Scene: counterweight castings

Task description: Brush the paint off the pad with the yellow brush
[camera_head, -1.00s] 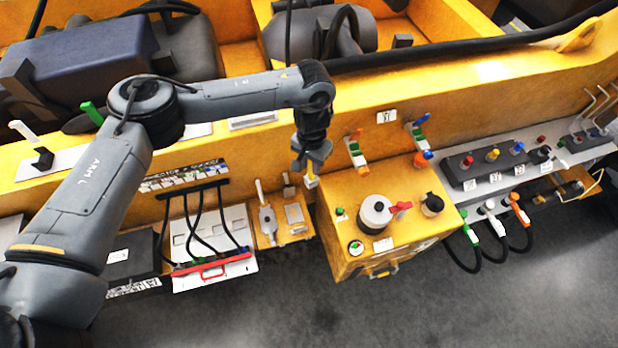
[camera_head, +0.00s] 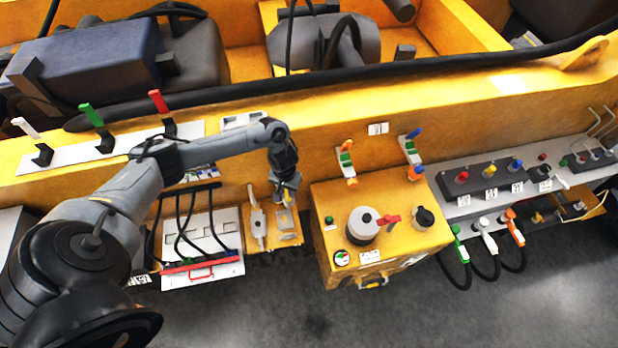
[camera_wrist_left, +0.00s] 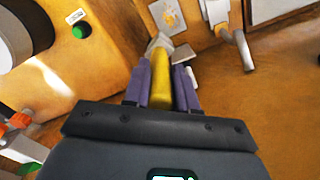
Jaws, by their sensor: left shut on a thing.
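My left gripper (camera_head: 285,196) is over the small yellow board left of the yellow box. In the left wrist view its purple fingers (camera_wrist_left: 161,92) are shut on the yellow brush (camera_wrist_left: 160,78), with the handle between them. The brush's pale head (camera_wrist_left: 158,44) points away from the gripper, toward the board. A pale pad with a yellow-orange paint mark (camera_wrist_left: 168,14) lies just beyond the brush head. I cannot tell whether the bristles touch anything. In the head view the brush is small and mostly hidden by the gripper. My right gripper is not in view.
A white lever handle (camera_head: 258,224) stands close beside the pad on the board (camera_head: 270,246). A white panel with black cables (camera_head: 205,248) is to the left.

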